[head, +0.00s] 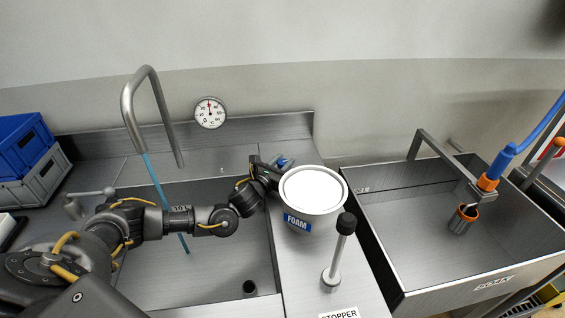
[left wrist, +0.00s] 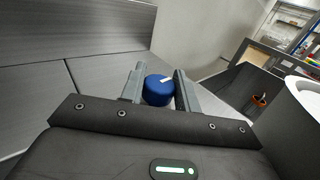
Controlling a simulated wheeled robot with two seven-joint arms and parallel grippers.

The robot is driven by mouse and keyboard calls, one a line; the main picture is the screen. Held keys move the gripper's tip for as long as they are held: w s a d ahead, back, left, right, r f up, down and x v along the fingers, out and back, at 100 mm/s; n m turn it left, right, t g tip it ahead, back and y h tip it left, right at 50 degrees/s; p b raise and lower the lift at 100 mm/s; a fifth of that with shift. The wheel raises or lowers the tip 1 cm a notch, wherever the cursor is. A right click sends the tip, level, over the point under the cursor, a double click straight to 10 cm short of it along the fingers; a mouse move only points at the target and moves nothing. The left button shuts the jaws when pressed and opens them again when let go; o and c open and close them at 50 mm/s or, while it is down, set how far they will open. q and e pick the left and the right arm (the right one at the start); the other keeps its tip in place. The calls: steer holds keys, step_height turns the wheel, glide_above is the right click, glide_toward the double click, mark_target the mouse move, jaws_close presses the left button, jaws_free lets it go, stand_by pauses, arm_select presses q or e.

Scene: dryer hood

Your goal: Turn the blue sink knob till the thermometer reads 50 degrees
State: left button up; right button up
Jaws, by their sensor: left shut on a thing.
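The blue sink knob (left wrist: 158,91) sits between the two fingers of my left gripper (left wrist: 160,88) in the left wrist view. A pale mark shows on its top. In the head view the knob (head: 288,162) is mostly hidden behind my left gripper (head: 279,162), at the back of the counter beside the foam bucket. The left gripper is shut on the knob. The thermometer (head: 210,113) is a round white dial on the back wall. Its needle points nearly straight up; its numbers are too small to read surely. My right gripper is not in view.
A tall faucet (head: 151,78) runs a blue stream (head: 163,190) into the left sink (head: 215,270). A white foam bucket (head: 314,188) stands close right of the gripper. A black-topped stopper post (head: 338,250) is in front. Crates (head: 30,160) stand at left.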

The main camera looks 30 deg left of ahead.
arm_select(q)
steer(key=o, duration=1)
steer(key=shift+c, duration=0.2)
steer(key=shift+s, duration=0.1)
steer(key=s, duration=0.3)
steer(key=s+b, duration=0.1)
steer(key=s, duration=0.2)
steer(key=s+b, duration=0.1)
steer(key=s, duration=0.2)
steer(key=shift+s+a+f, duration=0.1)
steer(key=shift+s+a, duration=0.1)
steer(key=shift+a, duration=0.15)
steer(key=shift+s, duration=0.65)
